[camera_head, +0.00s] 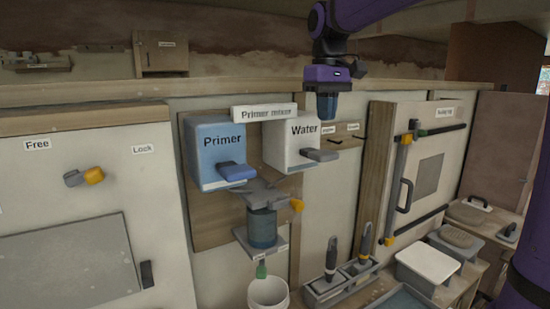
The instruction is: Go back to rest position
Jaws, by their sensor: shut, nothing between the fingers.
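My gripper (327,108) hangs from my purple arm at the top of the head view, right of the centre. The blue box marked Primer (214,152) is left of the Water box.
A mixer cup (263,228) stands below the boxes, with a white bucket (268,292) beneath. A holder (340,284) with two tools and a lidded tray (428,265) stand lower right. A cabinet door with a handle (404,195) is on the right. A lock panel (84,177) is left.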

